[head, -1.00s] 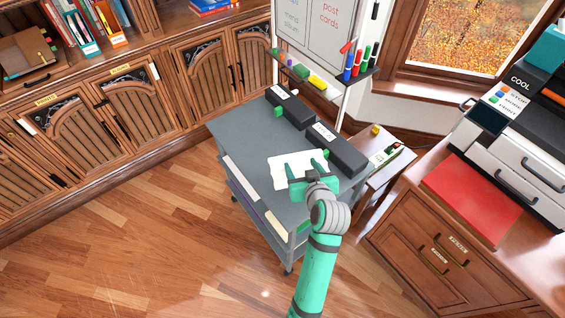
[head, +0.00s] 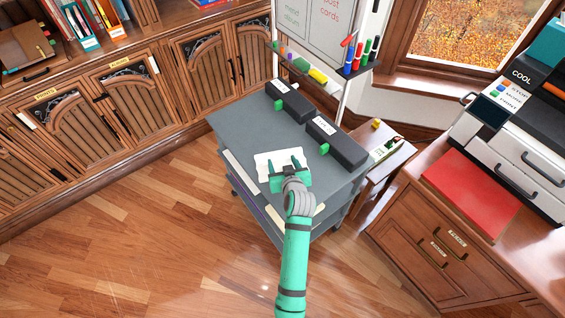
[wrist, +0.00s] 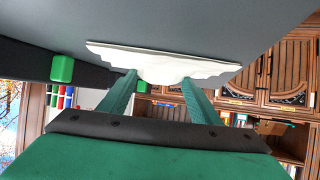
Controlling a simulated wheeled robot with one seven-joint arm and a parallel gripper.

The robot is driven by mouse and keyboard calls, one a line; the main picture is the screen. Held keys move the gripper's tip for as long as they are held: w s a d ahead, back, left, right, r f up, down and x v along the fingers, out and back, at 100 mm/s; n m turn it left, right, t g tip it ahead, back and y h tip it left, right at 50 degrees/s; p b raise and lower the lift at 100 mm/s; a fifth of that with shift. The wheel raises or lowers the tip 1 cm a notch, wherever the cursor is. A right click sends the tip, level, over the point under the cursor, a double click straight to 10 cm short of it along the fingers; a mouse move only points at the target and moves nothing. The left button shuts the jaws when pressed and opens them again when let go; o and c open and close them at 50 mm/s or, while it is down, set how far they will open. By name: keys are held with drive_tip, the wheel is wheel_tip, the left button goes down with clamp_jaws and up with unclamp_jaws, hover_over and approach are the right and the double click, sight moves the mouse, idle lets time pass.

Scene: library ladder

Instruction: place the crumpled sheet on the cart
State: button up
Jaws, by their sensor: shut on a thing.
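The crumpled sheet (head: 268,160) is white with a wavy edge. My gripper (head: 285,165) is shut on its near edge. In the head view the sheet appears over the near part of the grey cart (head: 240,125). In the wrist view the sheet (wrist: 165,60) spans both fingertips of my gripper (wrist: 160,80), with the cart's grey top (wrist: 200,20) filling the picture's upper part. I cannot tell whether the sheet touches the cart top.
Two black boxes (head: 335,145) with white labels and green parts stand along the cart's far right side. A board with a marker tray (head: 320,72) rises behind. A small wooden table (head: 385,165) is at the right. Bare cart top lies left of the sheet.

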drive_tip(key=shift+f, duration=0.15)
drive_tip(key=o, duration=1)
drive_tip(key=v, duration=1.1)
drive_tip(key=shift+s+r, duration=0.25)
drive_tip(key=shift+s, duration=0.1)
drive_tip(key=shift+m+t+h, duration=0.3)
drive_tip(key=shift+m+h, duration=0.3)
drive_tip(key=shift+h, duration=0.2)
drive_tip(key=s+f, duration=0.1)
drive_tip(key=s, duration=0.2)
drive_tip(key=s+f, duration=0.2)
drive_tip(key=s, duration=0.1)
drive_tip(key=s+d+f, duration=0.1)
drive_tip(key=s, duration=0.2)
drive_tip(key=shift+s+f, duration=0.15)
drive_tip(key=shift+f, duration=0.1)
drive_tip(key=s+a+r+t, duration=0.1)
drive_tip(key=s+r, duration=0.1)
drive_tip(key=s, duration=0.7)
drive_tip(key=s+a+r+t, duration=0.1)
drive_tip(key=s+r, duration=0.2)
drive_tip(key=s, duration=0.6)
drive_tip(key=s+a+r+m+h, duration=0.1)
drive_tip(key=s+r, duration=0.2)
drive_tip(key=s, duration=0.6)
drive_tip(key=shift+a+t, duration=0.25)
drive_tip(key=shift+t, duration=0.15)
